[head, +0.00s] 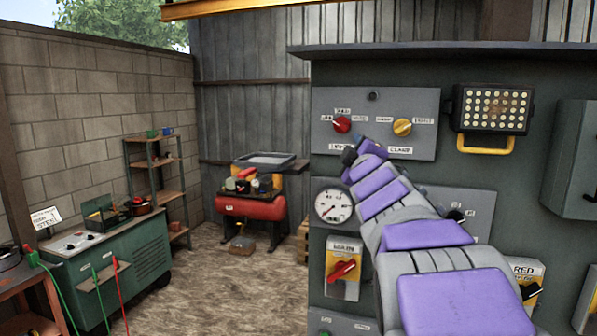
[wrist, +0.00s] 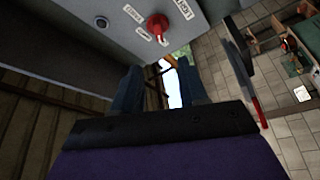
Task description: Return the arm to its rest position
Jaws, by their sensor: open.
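My arm, with purple and grey links, reaches from the bottom right up across the control cabinet in the head view. Its end, my gripper (head: 358,150), is in front of the upper panel (head: 325,105), just below and right of the red knob (head: 342,124). In the wrist view my gripper (wrist: 160,80) has its two blue-grey fingers apart with nothing between them. The red knob (wrist: 157,25) stands on the panel beyond the fingertips, apart from them. A yellow knob (head: 402,127) is to the right on the same panel. The arm hides part of the cabinet front.
The cabinet carries a gauge (head: 333,206), a red switch (head: 343,269) and a lamp (head: 493,109) with a yellow handle. A green machine (head: 110,265), a shelf (head: 158,165) and a red compressor (head: 250,207) stand to the left. Floor (head: 215,285) between is clear.

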